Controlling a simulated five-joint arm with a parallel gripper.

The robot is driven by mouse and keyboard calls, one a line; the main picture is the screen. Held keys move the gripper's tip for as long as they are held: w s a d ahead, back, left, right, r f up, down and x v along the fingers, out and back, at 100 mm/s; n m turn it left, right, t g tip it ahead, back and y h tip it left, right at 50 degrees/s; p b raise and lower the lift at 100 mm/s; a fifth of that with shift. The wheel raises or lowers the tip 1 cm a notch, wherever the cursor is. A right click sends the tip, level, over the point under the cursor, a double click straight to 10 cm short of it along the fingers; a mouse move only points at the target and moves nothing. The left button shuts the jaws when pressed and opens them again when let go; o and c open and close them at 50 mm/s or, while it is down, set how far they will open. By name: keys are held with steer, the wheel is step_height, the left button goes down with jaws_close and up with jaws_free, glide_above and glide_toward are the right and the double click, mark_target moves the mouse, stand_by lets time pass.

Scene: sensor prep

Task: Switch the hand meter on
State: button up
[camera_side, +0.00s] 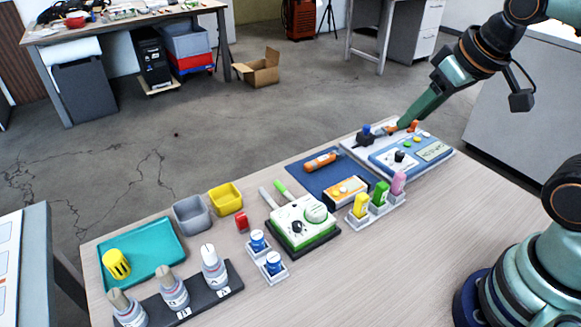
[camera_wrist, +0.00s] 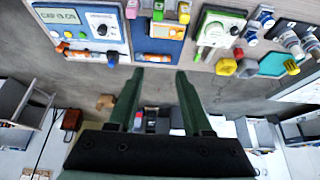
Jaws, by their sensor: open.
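My gripper (camera_side: 403,124) is at the far right end of the bench in the side view, over the back edge of the panel board and away from the meter. In the wrist view my gripper (camera_wrist: 161,71) has its two green fingers apart with nothing between them. The meter's markings are too small to read.
A blue panel (camera_side: 411,152) with a display and buttons stands right of the mat. An orange probe (camera_side: 320,162) lies on the mat. Coloured bottles (camera_side: 380,194) stand in front of the meter. A green-and-white device (camera_side: 302,220) with a dial is to its left.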

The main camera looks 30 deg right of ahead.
jaws_close()
stand_by(1.6)
